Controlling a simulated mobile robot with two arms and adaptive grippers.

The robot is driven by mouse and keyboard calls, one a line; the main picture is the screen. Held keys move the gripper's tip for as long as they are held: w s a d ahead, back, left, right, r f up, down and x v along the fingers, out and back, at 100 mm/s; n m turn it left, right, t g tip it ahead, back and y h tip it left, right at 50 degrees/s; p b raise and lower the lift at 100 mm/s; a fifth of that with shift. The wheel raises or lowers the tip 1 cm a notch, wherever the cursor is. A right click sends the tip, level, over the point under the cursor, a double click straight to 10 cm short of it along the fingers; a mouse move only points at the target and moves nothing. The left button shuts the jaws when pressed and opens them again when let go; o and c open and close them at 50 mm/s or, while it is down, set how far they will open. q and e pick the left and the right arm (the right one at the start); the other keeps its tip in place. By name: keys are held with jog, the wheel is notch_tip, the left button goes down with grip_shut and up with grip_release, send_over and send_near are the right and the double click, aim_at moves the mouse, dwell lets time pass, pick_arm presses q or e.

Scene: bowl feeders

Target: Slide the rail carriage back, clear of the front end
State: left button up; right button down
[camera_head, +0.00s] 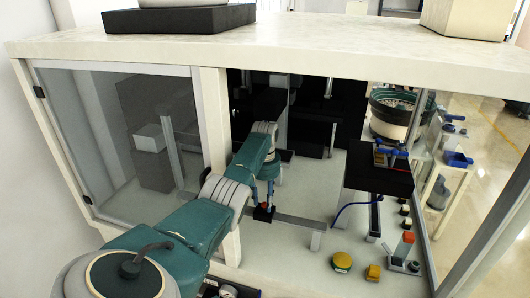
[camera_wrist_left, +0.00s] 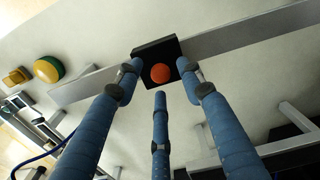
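The rail carriage is a small black block (camera_head: 263,213) with a red knob, seated on a grey rail (camera_head: 300,222) inside the enclosure. In the left wrist view the carriage (camera_wrist_left: 152,50) and its orange-red knob (camera_wrist_left: 160,72) lie just beyond my fingertips, with the rail (camera_wrist_left: 250,30) running out on both sides. My left gripper (camera_head: 263,190) is above the carriage, pointing down. In the left wrist view its blue fingers (camera_wrist_left: 160,82) are spread around the knob, nothing visibly clamped. Whether a fingertip touches the block cannot be told. My right gripper is not in view.
A yellow-green button (camera_head: 341,261), a yellow block (camera_head: 373,273) and a device with a red-orange top (camera_head: 404,247) stand on the enclosure floor to the right. The frame post (camera_head: 216,125) is close to my left arm.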

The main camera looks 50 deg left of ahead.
aim_at(265, 203)
pick_arm(q)
notch_tip(265, 203, up, 12)
dwell(0.6)
